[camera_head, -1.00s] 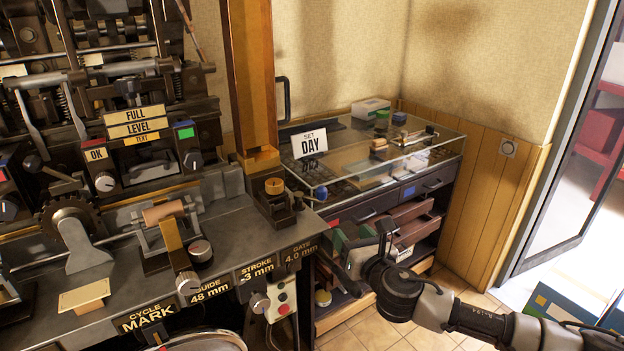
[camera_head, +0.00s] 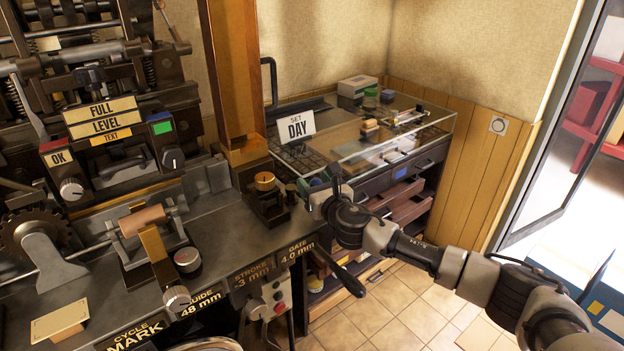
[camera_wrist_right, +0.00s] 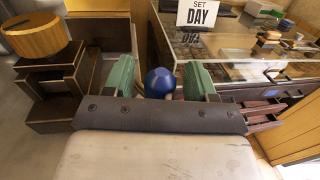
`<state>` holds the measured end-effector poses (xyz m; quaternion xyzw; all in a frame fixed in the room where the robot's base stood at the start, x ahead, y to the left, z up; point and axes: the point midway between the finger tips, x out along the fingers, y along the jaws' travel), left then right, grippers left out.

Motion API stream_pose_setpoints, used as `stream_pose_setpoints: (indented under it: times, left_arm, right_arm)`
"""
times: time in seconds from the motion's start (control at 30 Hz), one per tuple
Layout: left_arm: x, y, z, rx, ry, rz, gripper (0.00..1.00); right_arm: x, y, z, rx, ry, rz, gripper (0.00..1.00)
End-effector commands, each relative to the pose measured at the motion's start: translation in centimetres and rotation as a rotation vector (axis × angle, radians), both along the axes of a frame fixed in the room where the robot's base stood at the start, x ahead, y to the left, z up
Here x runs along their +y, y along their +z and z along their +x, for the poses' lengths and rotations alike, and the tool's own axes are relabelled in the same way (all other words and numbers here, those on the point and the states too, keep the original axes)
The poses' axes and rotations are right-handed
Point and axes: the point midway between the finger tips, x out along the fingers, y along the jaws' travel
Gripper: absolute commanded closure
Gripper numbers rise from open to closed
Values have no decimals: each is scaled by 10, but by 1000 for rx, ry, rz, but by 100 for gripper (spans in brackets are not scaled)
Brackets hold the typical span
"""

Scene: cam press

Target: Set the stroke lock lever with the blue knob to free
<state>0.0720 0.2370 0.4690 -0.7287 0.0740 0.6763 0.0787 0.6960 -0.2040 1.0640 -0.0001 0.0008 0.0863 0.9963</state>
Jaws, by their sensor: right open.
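The blue knob (camera_wrist_right: 160,83) of the stroke lock lever shows in the right wrist view, between the two green fingers of my right gripper (camera_wrist_right: 158,82). The fingers are open, with a gap on each side of the knob. The lever's shaft is hidden behind the gripper's body there. In the head view my right gripper (camera_head: 314,193) is at the right end of the press bench, beside the block with the brass knob (camera_head: 265,182). I cannot make out the blue knob clearly in that view. My left gripper is not in view.
The brass knob's block stands close left of my right gripper. A black-handled lever (camera_head: 346,276) sticks out below, near the gate label (camera_head: 297,251). A glass display case (camera_head: 390,150) with a DAY sign (camera_head: 295,127) stands behind. Tiled floor (camera_head: 400,318) is clear at right.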

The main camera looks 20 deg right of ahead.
Motion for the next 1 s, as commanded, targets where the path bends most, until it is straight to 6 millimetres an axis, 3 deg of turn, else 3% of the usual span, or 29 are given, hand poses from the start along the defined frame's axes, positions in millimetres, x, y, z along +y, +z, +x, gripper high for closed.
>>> stream_pose_setpoints:
  times: [0.2, 0.47, 0.83, 1.0]
  left_arm:
    - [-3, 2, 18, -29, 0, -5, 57]
    - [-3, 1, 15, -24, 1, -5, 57]
    - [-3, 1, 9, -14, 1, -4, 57]
    - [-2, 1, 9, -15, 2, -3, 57]
  right_arm:
    - [3, 0, 14, 0, 0, -1, 44]
    - [3, 0, 14, 0, 1, 0, 44]
    - [3, 0, 14, 0, 0, 0, 100]
    - [3, 0, 14, 1, -1, 0, 100]
